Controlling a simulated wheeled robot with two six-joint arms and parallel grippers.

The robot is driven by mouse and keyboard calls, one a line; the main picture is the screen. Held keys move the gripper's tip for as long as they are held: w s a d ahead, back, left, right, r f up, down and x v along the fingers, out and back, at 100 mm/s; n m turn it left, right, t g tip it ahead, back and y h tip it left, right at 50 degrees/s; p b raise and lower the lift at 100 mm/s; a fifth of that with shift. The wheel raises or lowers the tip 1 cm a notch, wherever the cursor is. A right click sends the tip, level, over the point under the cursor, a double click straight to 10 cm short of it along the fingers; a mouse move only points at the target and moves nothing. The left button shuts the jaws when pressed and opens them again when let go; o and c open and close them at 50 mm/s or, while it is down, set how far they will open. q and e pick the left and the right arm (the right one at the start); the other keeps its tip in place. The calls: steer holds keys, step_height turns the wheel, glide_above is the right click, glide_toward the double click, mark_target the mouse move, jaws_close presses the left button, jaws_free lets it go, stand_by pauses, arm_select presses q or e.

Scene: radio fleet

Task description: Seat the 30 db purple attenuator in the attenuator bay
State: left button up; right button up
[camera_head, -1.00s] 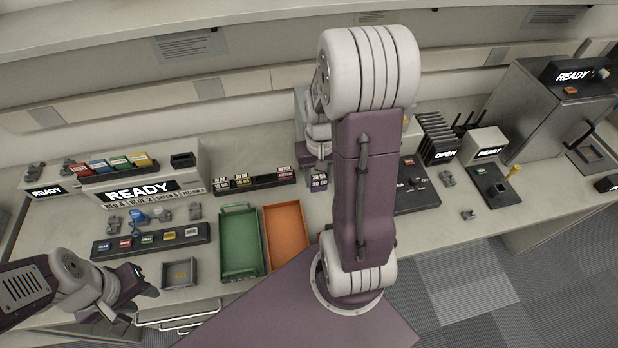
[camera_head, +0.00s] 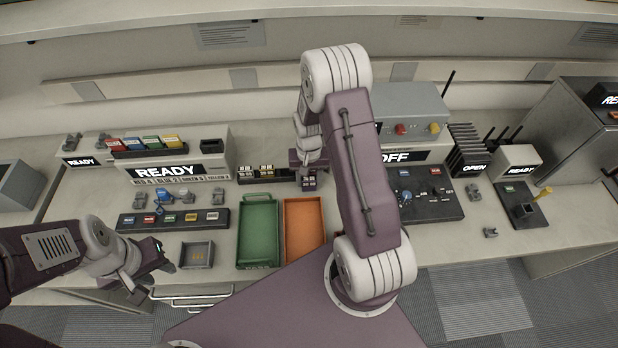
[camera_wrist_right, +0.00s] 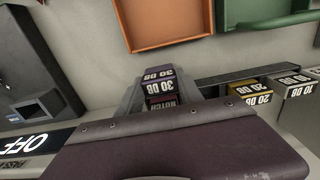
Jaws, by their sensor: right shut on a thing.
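The purple 30 dB attenuator (camera_wrist_right: 158,82) is between the grey fingers of my right gripper (camera_wrist_right: 160,90) in the right wrist view, its labels upside down. My right gripper (camera_head: 308,172) is shut on it, at the right end of the attenuator rack (camera_head: 258,181) in the head view. A dark red NOTCH block (camera_wrist_right: 162,104) shows just behind the attenuator; my gripper hides that rack end in the head view. A grey unit reading OFF (camera_head: 395,156) stands to the right, partly behind my right arm. I cannot pick out the bay clearly. My left gripper (camera_head: 160,275) looks open and empty.
A green tray (camera_head: 258,262) and an orange tray (camera_head: 304,247) lie in front of the rack. A control panel (camera_head: 440,214) with knobs lies before the OFF unit. Yellow and white attenuators (camera_wrist_right: 252,93) stand in the rack. A READY unit (camera_head: 170,172) stands at left.

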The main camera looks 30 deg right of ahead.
steer(key=shift+f, duration=0.1)
steer(key=o, duration=1.4)
